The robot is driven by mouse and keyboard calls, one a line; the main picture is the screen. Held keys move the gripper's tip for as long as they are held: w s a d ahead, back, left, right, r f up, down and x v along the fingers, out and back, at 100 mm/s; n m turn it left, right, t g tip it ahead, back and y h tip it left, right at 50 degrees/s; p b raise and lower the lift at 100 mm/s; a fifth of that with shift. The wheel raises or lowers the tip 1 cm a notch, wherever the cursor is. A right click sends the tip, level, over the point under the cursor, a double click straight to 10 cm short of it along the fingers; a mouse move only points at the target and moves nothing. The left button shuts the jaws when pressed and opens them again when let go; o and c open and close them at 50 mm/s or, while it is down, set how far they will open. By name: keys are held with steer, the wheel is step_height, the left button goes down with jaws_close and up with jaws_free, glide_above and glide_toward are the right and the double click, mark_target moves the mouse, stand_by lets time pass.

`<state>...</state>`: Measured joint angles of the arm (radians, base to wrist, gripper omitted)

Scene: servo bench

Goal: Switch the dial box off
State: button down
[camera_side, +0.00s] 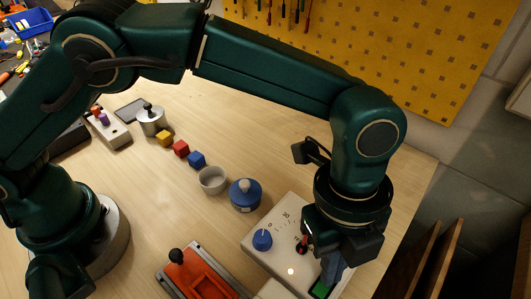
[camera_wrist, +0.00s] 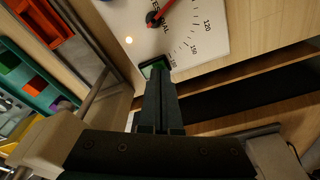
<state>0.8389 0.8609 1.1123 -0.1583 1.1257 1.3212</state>
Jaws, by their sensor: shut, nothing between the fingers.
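The dial box (camera_side: 255,257) is a white panel at the lower right of the side view, with a blue knob (camera_side: 262,240) and a black hub with a red pointer (camera_side: 302,246). A small round lamp (camera_side: 291,271) glows whitish; it also shows in the wrist view (camera_wrist: 129,40). A green rocker switch in a black frame (camera_side: 320,291) sits at the box's edge, and in the wrist view (camera_wrist: 154,64) it is partly covered by my fingertips. My gripper (camera_side: 329,278) is shut and empty, pointing down at the switch. I cannot tell whether the tips touch it.
A red tray-like fixture with a black knob (camera_side: 188,275) stands left of the box. A blue-lidded pot (camera_side: 245,195), a grey bowl (camera_side: 212,180) and several coloured cubes line the bench behind. The bench edge (camera_side: 418,205) lies close to the right.

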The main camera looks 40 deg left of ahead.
steer(key=shift+f, duration=0.25)
steer(key=shift+r, duration=3.5)
